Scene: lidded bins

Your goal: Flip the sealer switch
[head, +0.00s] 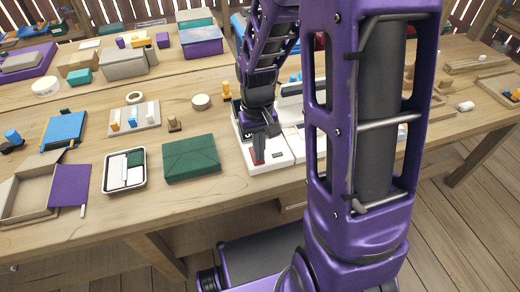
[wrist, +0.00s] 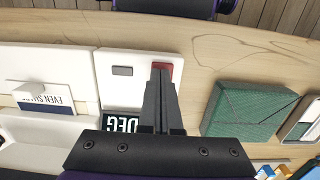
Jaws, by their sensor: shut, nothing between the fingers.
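A white sealer-like device (wrist: 140,58) stands near the table's front edge, and it also shows in the head view (head: 269,167). In the head view my gripper (head: 258,160) points down over the device. I cannot tell whether the fingertips touch the switch or which way it is tipped.
A green box (head: 191,158) sits close beside the device, with a white tray (head: 124,188) beyond it. Another white unit (wrist: 45,65) with a lettered card (wrist: 46,97) stands on the other side. Bare wood (wrist: 210,50) lies along the front edge.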

